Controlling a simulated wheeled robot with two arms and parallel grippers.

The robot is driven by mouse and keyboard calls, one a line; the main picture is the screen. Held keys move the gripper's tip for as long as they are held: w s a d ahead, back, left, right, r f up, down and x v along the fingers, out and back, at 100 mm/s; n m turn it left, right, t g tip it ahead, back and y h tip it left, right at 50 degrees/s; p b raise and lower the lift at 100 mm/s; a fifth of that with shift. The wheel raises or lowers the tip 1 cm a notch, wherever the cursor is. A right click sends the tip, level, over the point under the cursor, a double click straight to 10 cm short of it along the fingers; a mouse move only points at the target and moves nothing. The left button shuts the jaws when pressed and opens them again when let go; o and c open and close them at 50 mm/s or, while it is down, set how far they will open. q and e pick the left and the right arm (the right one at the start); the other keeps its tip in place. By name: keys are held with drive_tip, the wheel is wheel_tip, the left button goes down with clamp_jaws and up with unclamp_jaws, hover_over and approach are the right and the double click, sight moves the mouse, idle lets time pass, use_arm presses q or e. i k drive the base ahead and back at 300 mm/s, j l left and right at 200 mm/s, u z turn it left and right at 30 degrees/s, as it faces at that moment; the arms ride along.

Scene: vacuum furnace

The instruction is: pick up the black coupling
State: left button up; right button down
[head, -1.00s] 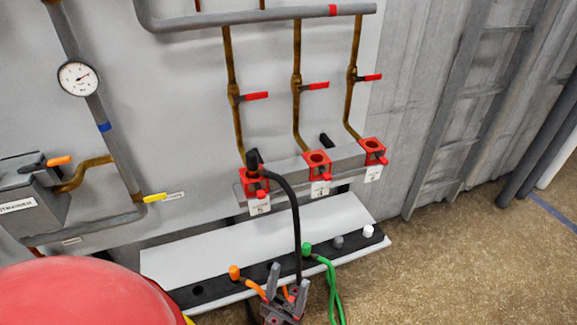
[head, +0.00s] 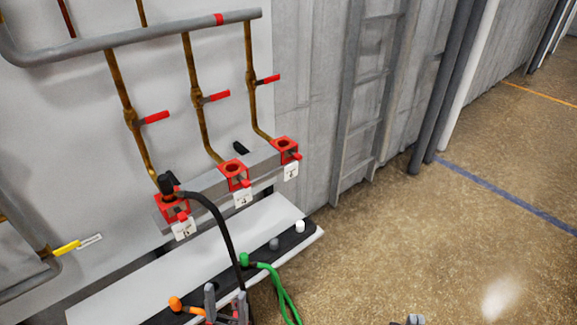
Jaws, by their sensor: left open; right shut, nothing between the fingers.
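The black coupling (head: 168,185) stands in the leftmost red socket (head: 174,210) on the grey rail. A black hose (head: 221,222) curves from it down toward my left gripper. My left gripper (head: 226,302) is at the bottom edge, fingers up and apart, below and in front of the coupling and away from it. The lower end of the hose passes close to this gripper; I cannot tell whether they touch. The tip of my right gripper (head: 415,320) just shows at the bottom edge, over the floor, far right of the coupling.
Two more red sockets (head: 234,174) (head: 286,150) sit along the rail. On the shelf's dark strip stand an orange coupling (head: 175,303), a green coupling (head: 243,259), a grey cap (head: 274,243) and a white cap (head: 299,226). Pipes with red valve handles (head: 155,117) rise above. The floor at right is clear.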

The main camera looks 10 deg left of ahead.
sight(164, 182)
drive_tip(key=u, duration=1.05)
